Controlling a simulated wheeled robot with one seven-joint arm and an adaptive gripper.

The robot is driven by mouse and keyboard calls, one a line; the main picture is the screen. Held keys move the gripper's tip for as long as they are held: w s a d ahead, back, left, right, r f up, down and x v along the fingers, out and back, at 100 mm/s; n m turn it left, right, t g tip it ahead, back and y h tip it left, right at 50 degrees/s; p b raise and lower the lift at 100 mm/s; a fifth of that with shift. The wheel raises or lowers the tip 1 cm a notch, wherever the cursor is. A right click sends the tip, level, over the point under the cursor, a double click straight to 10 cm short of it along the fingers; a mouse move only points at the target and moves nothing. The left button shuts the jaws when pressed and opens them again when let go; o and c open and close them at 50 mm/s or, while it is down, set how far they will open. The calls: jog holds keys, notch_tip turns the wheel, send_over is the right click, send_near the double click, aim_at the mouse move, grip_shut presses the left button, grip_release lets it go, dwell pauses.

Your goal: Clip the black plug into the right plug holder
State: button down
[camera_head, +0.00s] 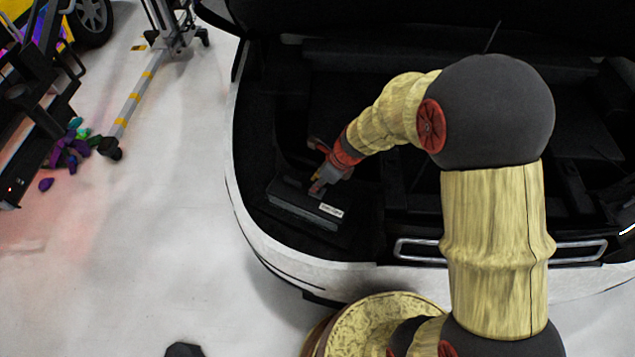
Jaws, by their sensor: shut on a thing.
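My gripper (317,187) reaches down into the left part of the car's open compartment, at the back edge of a dark box. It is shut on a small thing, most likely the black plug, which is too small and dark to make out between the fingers. The dark box (290,204) has a white label on its front right and lies just below and in front of my gripper. I cannot make out the plug holders, right or left, against the black interior. I cannot tell whether the fingers touch the box.
The white car body rim (262,243) curves around the compartment's left and front. A silver-framed slot (420,250) lies right of the box. My arm covers much of the compartment's right side. A stand and a rack with colourful items (70,150) stand on the open floor at left.

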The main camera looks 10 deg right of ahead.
jog(key=shift+r+p, duration=0.55)
jog(key=shift+p, duration=0.1)
dwell(0.3)
jog(key=shift+r+p, duration=3.4)
jog(key=shift+p, duration=0.15)
jog(key=shift+f, duration=0.1)
